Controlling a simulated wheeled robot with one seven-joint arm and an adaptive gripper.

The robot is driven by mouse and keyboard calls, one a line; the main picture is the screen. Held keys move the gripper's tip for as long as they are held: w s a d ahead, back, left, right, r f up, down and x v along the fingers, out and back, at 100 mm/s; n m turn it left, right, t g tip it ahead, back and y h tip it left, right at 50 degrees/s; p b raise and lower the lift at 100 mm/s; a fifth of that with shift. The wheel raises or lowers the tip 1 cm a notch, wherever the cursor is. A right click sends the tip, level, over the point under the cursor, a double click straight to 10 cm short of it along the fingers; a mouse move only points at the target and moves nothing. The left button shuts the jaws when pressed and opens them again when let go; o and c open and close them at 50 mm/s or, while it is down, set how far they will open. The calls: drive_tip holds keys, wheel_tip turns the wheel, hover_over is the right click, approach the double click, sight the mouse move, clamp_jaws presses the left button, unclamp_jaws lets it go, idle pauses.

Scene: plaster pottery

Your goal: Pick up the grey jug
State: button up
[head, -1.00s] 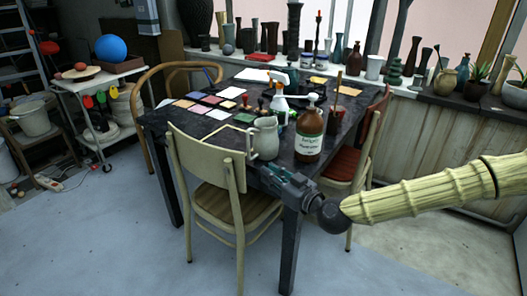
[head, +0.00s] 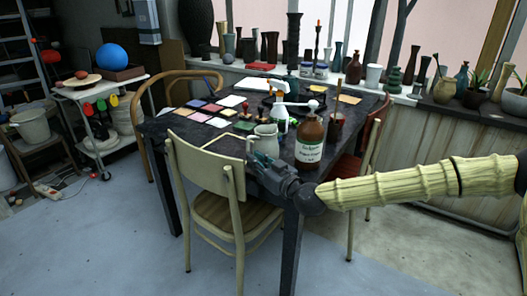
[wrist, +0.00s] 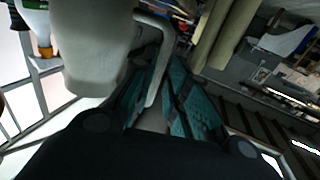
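The grey jug (head: 266,138) stands upright at the near edge of the dark table (head: 165,131), its handle toward the left. In the wrist view its pale body (wrist: 95,45) fills the upper left, with the handle (wrist: 166,62) curving down beside it. My gripper (head: 254,160) is at the table edge, just below and in front of the jug, hiding its lower part. In the wrist view the teal fingers (wrist: 166,88) are apart, with the handle's lower end reaching between them. I cannot tell whether they touch it.
A brown pump bottle (head: 310,140) stands right of the jug, and a white spray bottle (head: 281,115) behind it. A wooden chair (head: 215,190) stands in front of the table, its backrest close left of my gripper. Coloured tiles (head: 200,108) lie farther back.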

sight(249, 146)
drive_tip(key=shift+x, duration=1.05)
clamp_jaws()
drive_tip(key=shift+r, duration=0.35)
drive_tip(key=shift+r+p, duration=0.3)
drive_tip(key=shift+r, duration=1.35)
drive_tip(key=p+v, duration=0.1)
drive_tip(key=v, duration=1.6)
drive_tip(key=shift+s+d+f, duration=0.15)
drive_tip(key=shift+s+d, duration=0.05)
drive_tip(key=shift+s, duration=0.05)
